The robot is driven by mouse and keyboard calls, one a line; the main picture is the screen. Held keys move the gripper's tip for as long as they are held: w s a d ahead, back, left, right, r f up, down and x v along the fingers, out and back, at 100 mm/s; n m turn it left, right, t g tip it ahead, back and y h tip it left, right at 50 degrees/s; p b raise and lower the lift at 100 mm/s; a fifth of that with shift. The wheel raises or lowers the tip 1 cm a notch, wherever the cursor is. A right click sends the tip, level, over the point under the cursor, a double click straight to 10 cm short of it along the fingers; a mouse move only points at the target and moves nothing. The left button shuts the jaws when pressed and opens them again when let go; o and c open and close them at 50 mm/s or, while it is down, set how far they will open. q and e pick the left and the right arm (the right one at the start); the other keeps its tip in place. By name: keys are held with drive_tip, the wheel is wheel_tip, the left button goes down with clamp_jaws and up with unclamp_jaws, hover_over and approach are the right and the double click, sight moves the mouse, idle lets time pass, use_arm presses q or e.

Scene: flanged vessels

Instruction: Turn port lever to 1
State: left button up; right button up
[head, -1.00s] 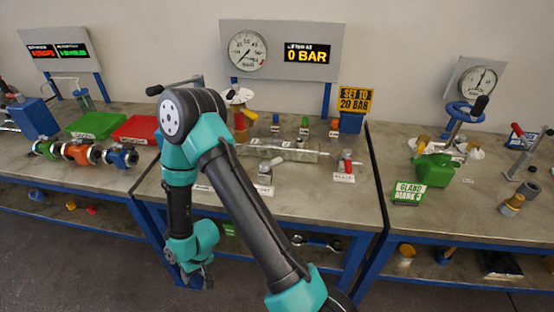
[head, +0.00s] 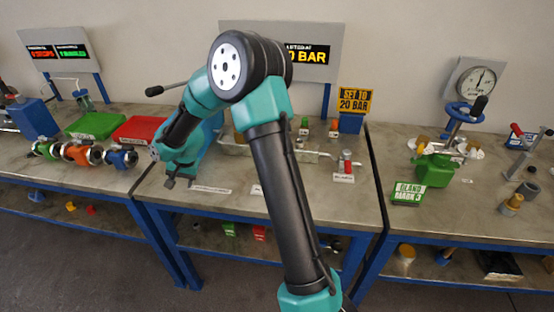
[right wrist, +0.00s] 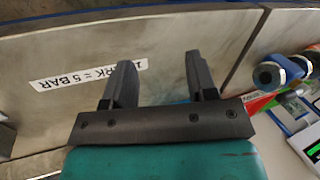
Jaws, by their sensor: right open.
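No part can be surely picked out as the port lever. A long lever with a black knob (head: 154,91) sticks out to the left behind my arm on the middle bench. A small upright red and grey fitting (head: 345,162) stands at the right of that bench, behind a white label. My right gripper (head: 181,182) is over the front left of the middle bench. My arm hides much of the bench's middle. My left gripper is not in view.
A yellow "SET TO 20 BAR" sign (head: 356,101) stands at the back. A red tray (head: 138,130), a green tray (head: 96,125) and flanged valves (head: 82,153) are on the left bench.

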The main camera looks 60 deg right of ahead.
drive_tip(key=s+d+r+m+g+h, duration=0.1)
drive_tip(key=s+d+r+m, duration=0.4)
drive_tip(key=s+d+r, duration=0.4)
drive_tip(key=s+d+r+m+g+h, duration=0.1)
drive_tip(key=s+d+r+m, duration=0.5)
drive_tip(key=d, duration=1)
drive_tip(key=s+r+g, duration=0.1)
drive_tip(key=s+r, duration=0.2)
drive_tip(key=s, duration=0.3)
drive_tip(key=shift+s+d+m, duration=0.3)
drive_tip(key=shift+s+d, duration=0.05)
drive_tip(key=shift+d, duration=0.05)
drive_tip(key=shift+f, duration=0.15)
wheel_tip(320, 180, down, 17)
drive_tip(key=shift+f, duration=0.1)
drive_tip(key=shift+c, duration=0.3)
clamp_jaws()
